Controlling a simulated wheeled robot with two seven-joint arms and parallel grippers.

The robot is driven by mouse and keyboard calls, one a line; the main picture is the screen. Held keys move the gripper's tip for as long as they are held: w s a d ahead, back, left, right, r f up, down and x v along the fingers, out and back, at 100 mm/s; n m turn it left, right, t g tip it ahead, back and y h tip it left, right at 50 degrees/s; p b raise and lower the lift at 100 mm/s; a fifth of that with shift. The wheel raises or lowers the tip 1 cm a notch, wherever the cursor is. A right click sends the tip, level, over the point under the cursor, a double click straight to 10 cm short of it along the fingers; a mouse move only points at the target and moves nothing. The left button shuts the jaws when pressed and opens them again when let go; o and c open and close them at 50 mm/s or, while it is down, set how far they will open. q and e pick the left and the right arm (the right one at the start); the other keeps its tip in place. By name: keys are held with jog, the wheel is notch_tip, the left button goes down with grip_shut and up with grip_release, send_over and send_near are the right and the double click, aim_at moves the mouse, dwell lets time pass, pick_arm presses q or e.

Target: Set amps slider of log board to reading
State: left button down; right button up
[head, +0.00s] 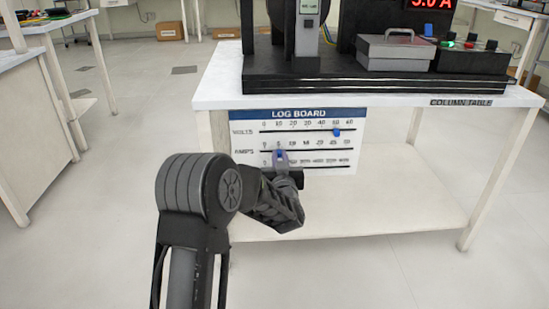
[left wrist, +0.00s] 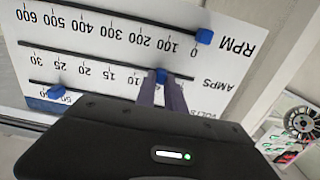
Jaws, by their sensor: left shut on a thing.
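The log board (head: 310,113) hangs on the front of the column table; it shows upside down in the left wrist view (left wrist: 108,38). Its blue amps slider (left wrist: 161,74) sits on the middle track, at about the 5 mark. My left gripper (left wrist: 163,86) is shut on this slider, its two fingers on either side; in the head view the gripper (head: 281,157) covers part of the amps row. The red display (head: 432,3) is cut off at the top; it seems to read 5.0 A, but the first digit is unsure. My right gripper is out of view.
The volts slider (head: 336,133) is near 50. The RPM slider (left wrist: 204,37) is at the 0 end. A grey box (head: 397,52) and a control box (head: 470,60) stand on the column table (head: 225,85). A lower shelf (head: 390,205) is bare below the board.

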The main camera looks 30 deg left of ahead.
pick_arm(q)
jog(key=c, duration=1.4)
grip_release()
jog(key=shift+s+d, duration=0.1)
jog(key=p+v, duration=0.2)
jog(key=v, duration=0.5)
jog(key=shift+s+d, duration=0.15)
jog(key=shift+s, duration=0.1)
